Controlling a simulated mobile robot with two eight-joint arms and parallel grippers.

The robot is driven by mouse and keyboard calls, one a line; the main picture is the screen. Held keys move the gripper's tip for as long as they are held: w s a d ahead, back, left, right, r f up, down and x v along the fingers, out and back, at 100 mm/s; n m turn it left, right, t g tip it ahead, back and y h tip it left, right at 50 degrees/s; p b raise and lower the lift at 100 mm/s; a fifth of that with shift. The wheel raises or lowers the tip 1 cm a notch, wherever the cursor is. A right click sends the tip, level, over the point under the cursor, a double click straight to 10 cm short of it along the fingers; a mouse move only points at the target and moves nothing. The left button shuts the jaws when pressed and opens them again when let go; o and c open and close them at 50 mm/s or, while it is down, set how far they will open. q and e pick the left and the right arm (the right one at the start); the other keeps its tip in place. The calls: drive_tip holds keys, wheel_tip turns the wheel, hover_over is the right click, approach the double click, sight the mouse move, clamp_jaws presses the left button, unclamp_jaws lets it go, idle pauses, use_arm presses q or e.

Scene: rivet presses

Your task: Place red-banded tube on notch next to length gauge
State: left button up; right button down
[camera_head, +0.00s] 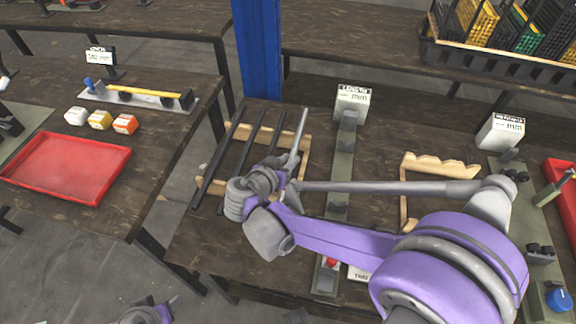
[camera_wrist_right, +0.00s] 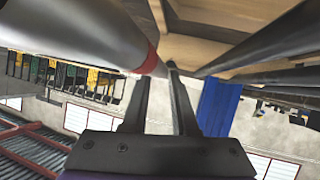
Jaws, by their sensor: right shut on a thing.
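The red-banded tube is grey; in the right wrist view its red band (camera_wrist_right: 152,58) lies at the fingertips of my right gripper (camera_wrist_right: 160,72), which is shut on it. In the head view my right gripper (camera_head: 284,180) is over the front of the tube rack, and a light grey tube (camera_head: 299,135) slants up from it. The band does not show there. The length gauge display (camera_head: 351,103) stands at the back of a long grey-green base (camera_head: 345,155). A notched wooden stand (camera_head: 440,165) is to its right. My left gripper cannot be made out; part of that arm shows at the bottom edge.
The wooden tube rack (camera_head: 240,131) carries several dark tubes (camera_head: 245,145). A second mm display (camera_head: 500,130) stands further right. My right arm covers the front middle of the table. A red tray (camera_head: 66,168) is on the left table.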

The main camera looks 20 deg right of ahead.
sight(281, 196)
drive_tip(key=shift+f, duration=1.1)
drive_tip(key=shift+f, duration=0.15)
drive_tip(key=c, duration=0.7)
unclamp_jaws()
drive_tip(key=shift+s+a+r, duration=0.1)
drive_tip(key=shift+a+r, duration=0.1)
drive_tip(key=shift+r, duration=0.1)
drive_tip(key=p+v, duration=0.1)
drive_tip(key=v, duration=1)
drive_tip(key=shift+s+a+r, duration=0.1)
drive_tip(key=shift+s+a, duration=0.05)
drive_tip(key=shift+s, duration=0.05)
